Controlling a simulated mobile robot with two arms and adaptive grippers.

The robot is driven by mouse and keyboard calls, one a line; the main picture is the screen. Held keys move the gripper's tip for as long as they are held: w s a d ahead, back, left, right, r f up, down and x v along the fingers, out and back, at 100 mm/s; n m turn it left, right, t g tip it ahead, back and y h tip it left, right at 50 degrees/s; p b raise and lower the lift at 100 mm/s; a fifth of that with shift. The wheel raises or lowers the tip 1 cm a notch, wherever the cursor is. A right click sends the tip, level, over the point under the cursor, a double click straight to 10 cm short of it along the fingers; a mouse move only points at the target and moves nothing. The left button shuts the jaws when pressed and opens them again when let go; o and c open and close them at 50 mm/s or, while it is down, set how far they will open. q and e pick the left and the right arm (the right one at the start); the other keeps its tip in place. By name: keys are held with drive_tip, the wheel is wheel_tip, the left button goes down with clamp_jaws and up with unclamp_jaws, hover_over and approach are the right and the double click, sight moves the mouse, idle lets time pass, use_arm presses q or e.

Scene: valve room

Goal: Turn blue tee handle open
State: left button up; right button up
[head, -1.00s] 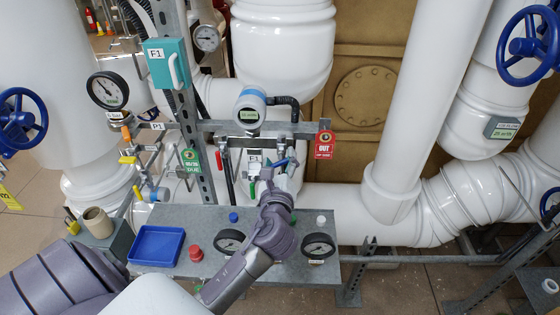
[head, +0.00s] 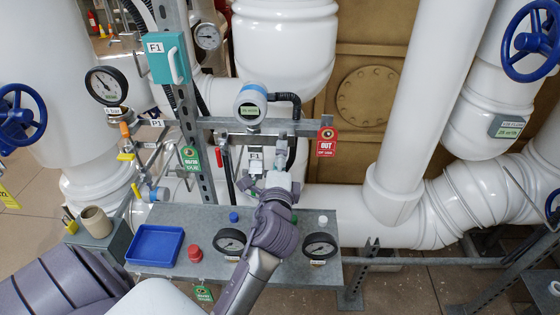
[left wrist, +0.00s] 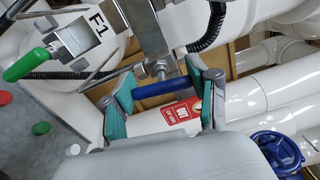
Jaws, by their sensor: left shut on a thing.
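The blue tee handle (left wrist: 160,87) is a short blue bar on a metal valve stem in the left wrist view. My left gripper (left wrist: 158,95) has its two teal-padded fingers at opposite ends of the bar, shut on it. In the head view my left gripper (head: 280,183) is at the small valve below the blue-rimmed gauge, and it hides the handle there. My right gripper is in neither view.
A grey shelf (head: 215,215) below carries a blue tray (head: 156,246), a red knob (head: 194,253) and two dials. A red OUT tag (head: 326,141) hangs to the right. A green-handled valve (left wrist: 25,65) sits beside the F1 label. A steel post (head: 195,100) stands left.

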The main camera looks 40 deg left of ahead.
use_arm(q)
drive_tip(key=shift+f+n, duration=0.1)
drive_tip(key=shift+n, duration=0.8)
drive_tip(key=o, duration=1.2)
drive_tip(key=shift+c, duration=0.2)
